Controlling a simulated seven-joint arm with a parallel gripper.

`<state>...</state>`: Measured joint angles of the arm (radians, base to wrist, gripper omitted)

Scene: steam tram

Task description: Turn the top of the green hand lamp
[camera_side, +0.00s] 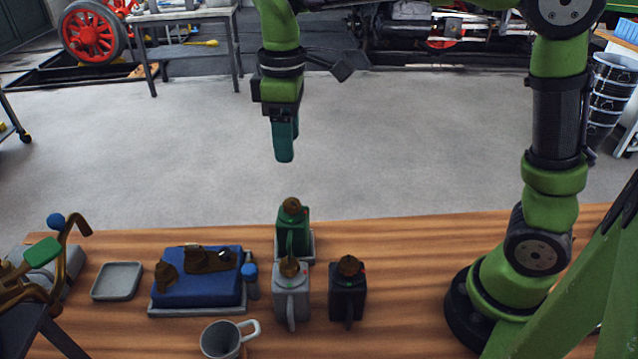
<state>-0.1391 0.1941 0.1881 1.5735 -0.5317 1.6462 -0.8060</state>
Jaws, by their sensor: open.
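The green hand lamp (292,238) stands upright at the back of the wooden table, on a small grey tray (309,246). It has a brown top (291,207) and a handle facing the camera. My gripper (285,158) hangs above the lamp, pointing down and apart from it. Its teal fingers overlap in this view, so the gap between them is hidden; it is open and nothing shows in it.
A grey lamp (291,298) and a black lamp (347,292) stand in front of the green one. A blue box (200,284) with brown things on it, an empty grey tray (117,281) and a grey mug (222,340) are to the left. Table right of the black lamp is clear.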

